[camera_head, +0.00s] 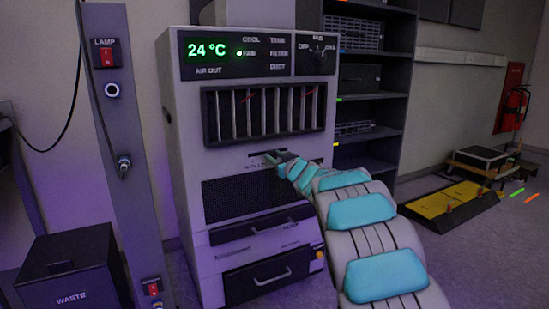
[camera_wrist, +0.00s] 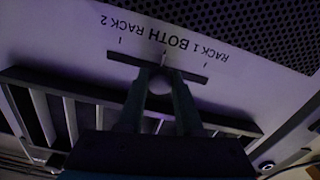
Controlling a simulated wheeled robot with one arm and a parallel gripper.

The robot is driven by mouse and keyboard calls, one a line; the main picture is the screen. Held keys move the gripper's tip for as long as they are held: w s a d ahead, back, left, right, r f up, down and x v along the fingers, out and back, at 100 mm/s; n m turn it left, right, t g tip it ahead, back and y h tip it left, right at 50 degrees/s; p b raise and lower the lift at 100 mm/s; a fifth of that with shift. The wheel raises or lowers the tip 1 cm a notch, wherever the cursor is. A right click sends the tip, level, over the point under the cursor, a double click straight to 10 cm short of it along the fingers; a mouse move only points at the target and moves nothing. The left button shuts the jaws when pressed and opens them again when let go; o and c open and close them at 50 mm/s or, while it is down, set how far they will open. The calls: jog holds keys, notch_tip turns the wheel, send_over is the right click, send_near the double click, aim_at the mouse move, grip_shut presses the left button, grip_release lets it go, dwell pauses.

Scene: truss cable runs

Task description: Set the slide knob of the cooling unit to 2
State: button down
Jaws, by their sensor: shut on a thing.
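The cooling unit (camera_head: 185,165) is a tall pale cabinet with a display reading 24 °C. Its slide slot (camera_head: 258,154) lies below the louvres. In the wrist view the slot (camera_wrist: 122,57) appears upside down, with the printed labels RACK 1, BOTH and RACK 2 and small tick marks. The slide knob (camera_wrist: 160,82) is around the middle of the slot, by BOTH. My gripper (camera_head: 273,157) is at the slot, and in the wrist view its two fingers (camera_wrist: 160,85) are closed on the knob. The fingers hide part of the knob.
Vertical louvres (camera_head: 265,111) are above the slot and a dark mesh grille (camera_head: 250,195) below it. A post with a LAMP switch (camera_head: 107,55) and a waste bin (camera_head: 70,268) stand left. Dark shelving (camera_head: 375,110) stands right. A yellow floor platform (camera_head: 450,204) lies farther right.

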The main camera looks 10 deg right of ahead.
dwell(0.6)
jog(key=shift+w+d+r+p, duration=0.15)
jog(key=shift+d+p, duration=0.3)
jog(key=shift+p, duration=0.25)
jog(key=d+p, duration=0.1)
jog(key=w+d+p, duration=0.1)
jog(key=d, duration=0.1)
jog(key=d+p, duration=0.2)
jog(key=shift+w+d, duration=0.1)
jog(key=shift+w, duration=0.2)
jog(key=c, duration=0.6)
grip_release()
jog(key=shift+d, duration=0.15)
send_near(285, 149)
jog(key=v, duration=0.2)
jog(key=shift+s+d+b, duration=0.1)
jog(key=shift+s+b, duration=0.2)
